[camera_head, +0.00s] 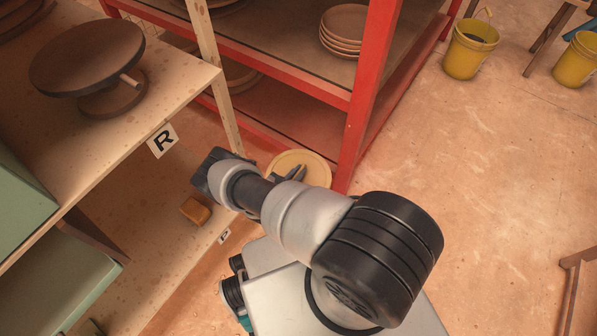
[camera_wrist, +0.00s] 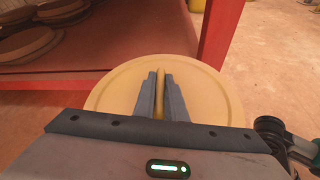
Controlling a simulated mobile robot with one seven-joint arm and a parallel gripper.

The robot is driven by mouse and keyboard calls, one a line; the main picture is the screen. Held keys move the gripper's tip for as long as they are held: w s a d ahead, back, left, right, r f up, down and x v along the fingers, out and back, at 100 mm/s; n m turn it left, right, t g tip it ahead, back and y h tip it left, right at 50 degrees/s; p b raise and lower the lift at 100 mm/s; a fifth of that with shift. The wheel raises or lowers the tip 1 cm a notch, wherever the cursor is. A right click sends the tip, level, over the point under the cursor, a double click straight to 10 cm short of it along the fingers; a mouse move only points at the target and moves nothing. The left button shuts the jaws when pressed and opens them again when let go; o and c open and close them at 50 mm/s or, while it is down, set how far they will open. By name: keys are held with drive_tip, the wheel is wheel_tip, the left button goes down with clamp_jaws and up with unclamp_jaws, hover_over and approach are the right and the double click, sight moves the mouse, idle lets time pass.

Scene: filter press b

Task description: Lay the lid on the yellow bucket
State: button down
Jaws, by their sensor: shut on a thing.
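The lid is a round pale yellow disc with a raised bar across its middle. It shows in the wrist view (camera_wrist: 218,92) and, partly behind my arm, in the head view (camera_head: 312,163). My gripper (camera_wrist: 161,78) is shut on the lid's bar, one finger on each side. The gripper's fingers (camera_head: 297,173) are only partly visible in the head view. One yellow bucket (camera_head: 466,58) stands upright on the floor at the upper right, open at the top with something dark inside. A second yellow bucket (camera_head: 575,65) stands at the right edge, with blue at its top.
A red rack (camera_head: 358,90) with stacked plates (camera_head: 342,42) stands beside the lid. A wooden shelf (camera_head: 120,130) at left carries a brown turntable (camera_head: 86,57). An orange-brown block (camera_head: 195,210) lies lower down. A wooden-legged stool (camera_head: 548,35) stands between the buckets. Open floor lies at right.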

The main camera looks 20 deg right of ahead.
idle(0.3)
drive_tip(key=c, duration=1.3)
unclamp_jaws()
drive_tip(key=shift+o, duration=0.2)
drive_tip(key=shift+r+p, duration=3.3)
drive_tip(key=shift+r, duration=0.75)
drive_tip(key=shift+f, duration=0.1)
